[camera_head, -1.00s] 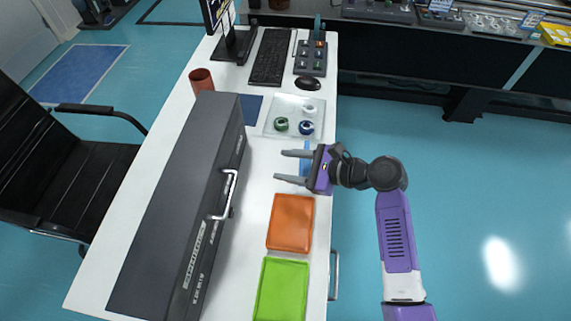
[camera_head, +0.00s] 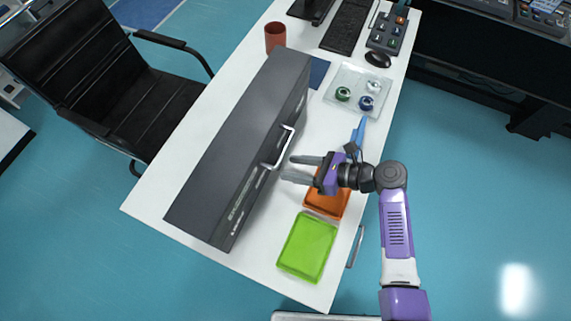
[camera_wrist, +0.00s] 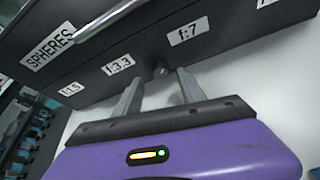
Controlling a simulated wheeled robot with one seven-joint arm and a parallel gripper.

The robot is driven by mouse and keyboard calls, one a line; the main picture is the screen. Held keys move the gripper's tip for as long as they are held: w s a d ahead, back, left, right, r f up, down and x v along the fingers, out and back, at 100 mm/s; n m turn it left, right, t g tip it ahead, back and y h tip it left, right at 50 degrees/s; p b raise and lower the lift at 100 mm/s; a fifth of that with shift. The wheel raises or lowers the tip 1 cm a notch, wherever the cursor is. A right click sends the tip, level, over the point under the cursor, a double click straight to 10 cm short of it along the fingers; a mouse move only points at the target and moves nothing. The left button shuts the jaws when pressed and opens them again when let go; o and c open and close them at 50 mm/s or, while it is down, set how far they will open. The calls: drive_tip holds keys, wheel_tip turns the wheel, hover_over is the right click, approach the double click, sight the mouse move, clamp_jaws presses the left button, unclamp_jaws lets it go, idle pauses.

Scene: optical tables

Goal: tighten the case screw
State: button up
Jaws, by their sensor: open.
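The case is a long dark grey box (camera_head: 240,150) lying on the white table, with a silver handle on its front face. In the wrist view its face (camera_wrist: 235,45) carries white labels such as "SPHERES", "f:3.3" and "f:7". A small grey screw (camera_wrist: 160,71) sticks out low on that face, between the f:3.3 and f:7 labels. My gripper (camera_head: 290,169) is open and empty, its fingers pointing at the case near the handle. In the wrist view my fingertips (camera_wrist: 160,79) lie on either side of the screw, apart from it; the depth gap is hard to judge.
An orange tray (camera_head: 322,208) lies partly under my gripper, with a green tray (camera_head: 307,246) nearer. A blue object (camera_head: 358,131) and a clear tray (camera_head: 350,92) with several small round parts lie beyond. A red-brown cup (camera_head: 275,37) stands behind the case.

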drive_tip(key=shift+x, duration=1.4)
clamp_jaws()
drive_tip(key=shift+s+n+t+p, duration=0.1)
drive_tip(key=shift+n+t+p, duration=0.35)
drive_tip(key=shift+n, duration=0.35)
drive_tip(key=shift+s+n+t+h, duration=0.1)
drive_tip(key=shift+n+t+h, duration=0.4)
drive_tip(key=shift+n+t, duration=0.55)
drive_tip(key=shift+n, duration=0.25)
